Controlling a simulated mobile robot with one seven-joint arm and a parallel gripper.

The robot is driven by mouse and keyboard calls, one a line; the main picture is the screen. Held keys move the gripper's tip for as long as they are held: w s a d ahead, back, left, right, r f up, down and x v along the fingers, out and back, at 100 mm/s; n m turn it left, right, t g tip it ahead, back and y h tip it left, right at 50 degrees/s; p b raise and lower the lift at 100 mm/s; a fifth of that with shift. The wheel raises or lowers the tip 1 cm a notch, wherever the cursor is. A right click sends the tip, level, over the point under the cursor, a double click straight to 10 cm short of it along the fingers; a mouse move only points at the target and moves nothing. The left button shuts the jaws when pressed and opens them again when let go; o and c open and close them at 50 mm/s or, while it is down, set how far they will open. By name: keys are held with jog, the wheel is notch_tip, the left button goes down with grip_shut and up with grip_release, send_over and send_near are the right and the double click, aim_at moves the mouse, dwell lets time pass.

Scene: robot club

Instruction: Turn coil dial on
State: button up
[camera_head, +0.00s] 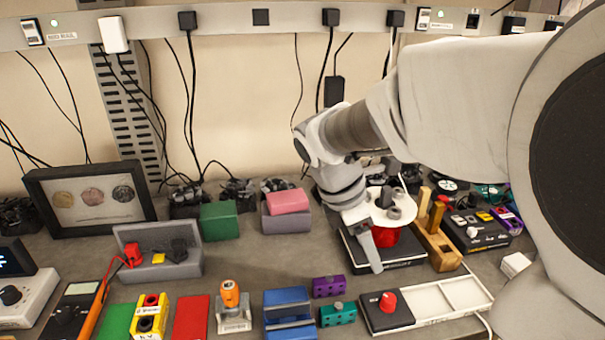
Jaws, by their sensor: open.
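A red dial (388,302) sits on the black end of a flat white-framed unit (450,296) at the front right; I cannot read its label, so I cannot tell if this is the coil dial. My gripper (376,262) points down over a black flat box (352,254) behind that unit. One pale finger shows, and the other is hidden. A red cylinder-like part (386,238) shows just behind and right of the finger; contact cannot be told. The gripper is open, with nothing seen held.
A wooden block stand (438,248) is close right of my gripper, with a black control box (474,231) beyond. Purple (328,287) and teal (338,314) blocks lie left of the red dial. Bare grey bench (262,262) is left of my gripper.

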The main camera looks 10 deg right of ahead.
aim_at(388, 298)
jog(key=b+x, duration=0.3)
jog(key=x, duration=1.3)
jog(key=shift+s+f, duration=0.1)
jog(key=shift+f, duration=0.2)
jog(key=shift+c, duration=0.2)
grip_shut()
